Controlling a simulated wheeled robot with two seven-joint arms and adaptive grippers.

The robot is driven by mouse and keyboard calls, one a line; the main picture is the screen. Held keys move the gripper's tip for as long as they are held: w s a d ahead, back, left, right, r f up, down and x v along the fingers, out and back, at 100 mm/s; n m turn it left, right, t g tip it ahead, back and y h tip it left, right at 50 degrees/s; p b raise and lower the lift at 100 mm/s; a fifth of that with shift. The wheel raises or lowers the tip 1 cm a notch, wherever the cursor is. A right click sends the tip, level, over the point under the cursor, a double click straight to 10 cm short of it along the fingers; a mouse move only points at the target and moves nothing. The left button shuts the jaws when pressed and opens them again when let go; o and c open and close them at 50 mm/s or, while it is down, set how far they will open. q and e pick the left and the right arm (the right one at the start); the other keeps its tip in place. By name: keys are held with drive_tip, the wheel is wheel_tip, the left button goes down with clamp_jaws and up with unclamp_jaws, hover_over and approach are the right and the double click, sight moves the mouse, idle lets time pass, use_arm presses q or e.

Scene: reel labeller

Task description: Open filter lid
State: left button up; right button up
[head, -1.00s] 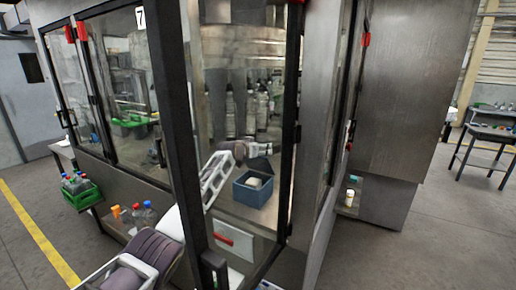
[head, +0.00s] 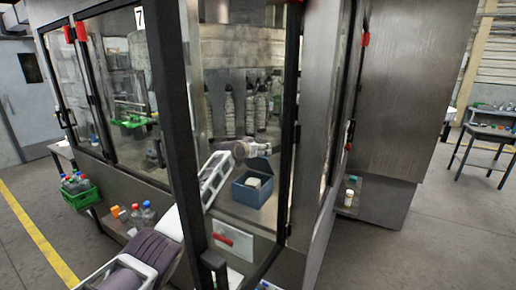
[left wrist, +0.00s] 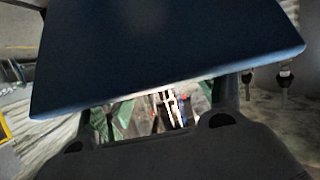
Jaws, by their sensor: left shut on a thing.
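A blue box (head: 257,191) with a pale item (head: 253,182) inside stands inside the machine, behind the front frame. Its blue filter lid (head: 261,164) is raised at the back, tilted up off the box. My left gripper (head: 266,149) reaches in from the left and is shut on the lid's upper edge. In the left wrist view the lid (left wrist: 170,50) fills the upper part, between the finger parts (left wrist: 160,108). My right gripper is not in view.
A green crate (head: 82,198) of bottles is outside at left.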

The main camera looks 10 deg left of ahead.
use_arm(q)
drive_tip(key=o, duration=1.1)
drive_tip(key=shift+s+d+f, duration=0.1)
drive_tip(key=shift+d+f, duration=0.1)
drive_tip(key=shift+f, duration=0.6)
drive_tip(key=o, duration=0.4)
drive_tip(key=shift+w+d, duration=0.1)
drive_tip(key=shift+w, duration=0.3)
drive_tip(key=shift+s+a+r, duration=0.15)
drive_tip(key=shift+a+r, duration=0.05)
drive_tip(key=shift+r, duration=0.1)
drive_tip(key=shift+s+a, duration=0.1)
drive_tip(key=shift+s, duration=0.05)
drive_tip(key=shift+s+a+r, duration=0.1)
drive_tip(key=shift+s, duration=0.05)
drive_tip(key=shift+v, duration=5.4)
